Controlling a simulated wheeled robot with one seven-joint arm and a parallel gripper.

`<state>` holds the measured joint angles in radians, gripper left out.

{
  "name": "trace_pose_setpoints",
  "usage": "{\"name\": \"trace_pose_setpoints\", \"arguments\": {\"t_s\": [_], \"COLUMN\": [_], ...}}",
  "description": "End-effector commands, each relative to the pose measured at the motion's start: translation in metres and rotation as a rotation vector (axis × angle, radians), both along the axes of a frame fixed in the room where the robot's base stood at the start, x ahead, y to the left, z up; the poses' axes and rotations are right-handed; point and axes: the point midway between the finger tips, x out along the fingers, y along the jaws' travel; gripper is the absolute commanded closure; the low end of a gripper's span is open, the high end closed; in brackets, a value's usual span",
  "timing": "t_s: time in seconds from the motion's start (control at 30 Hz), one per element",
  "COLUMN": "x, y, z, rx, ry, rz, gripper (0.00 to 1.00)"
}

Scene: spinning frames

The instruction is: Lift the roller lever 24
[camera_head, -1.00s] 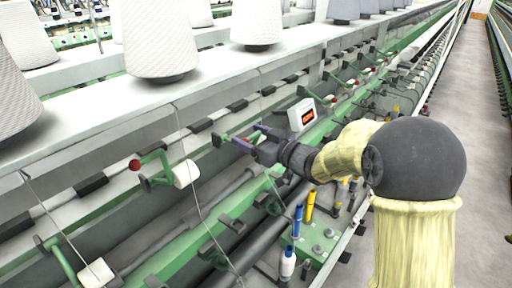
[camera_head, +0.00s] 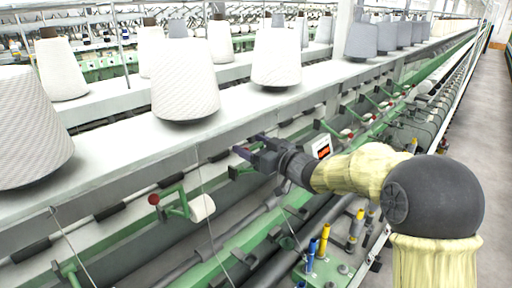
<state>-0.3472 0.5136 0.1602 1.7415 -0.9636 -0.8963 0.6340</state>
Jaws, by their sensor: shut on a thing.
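My gripper (camera_head: 247,147) is at the machine's lever row, left of the small red-lit display. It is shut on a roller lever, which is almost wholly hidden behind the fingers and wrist. No number can be read on it. Another green roller lever (camera_head: 178,205) stands to the left and below, with a red knob (camera_head: 154,199) and a white roller (camera_head: 202,208). It is apart from my gripper.
White cones (camera_head: 185,82) stand along the shelf (camera_head: 120,150) above the levers. The red-lit display (camera_head: 322,149) is just right of my gripper. Blue and yellow bobbins (camera_head: 324,240) stand below. A clear aisle (camera_head: 480,130) runs along the right.

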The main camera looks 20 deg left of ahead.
Motion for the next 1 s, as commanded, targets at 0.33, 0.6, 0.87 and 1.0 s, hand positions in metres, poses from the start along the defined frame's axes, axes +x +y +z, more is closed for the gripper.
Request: {"name": "trace_pose_setpoints", "arguments": {"t_s": [0.33,0.6,0.87,1.0], "x": [0.001,0.003,-0.008,-0.019], "y": [0.0,-0.005,-0.032,-0.057], "z": [-0.002,-0.003,-0.005,-0.006], "rx": [-0.005,-0.006,-0.004,-0.005], "ry": [0.002,0.002,0.0,-0.001], "rz": [-0.004,-0.01,-0.013,-0.012], "gripper": [0.12,0.12,0.12,0.12]}}
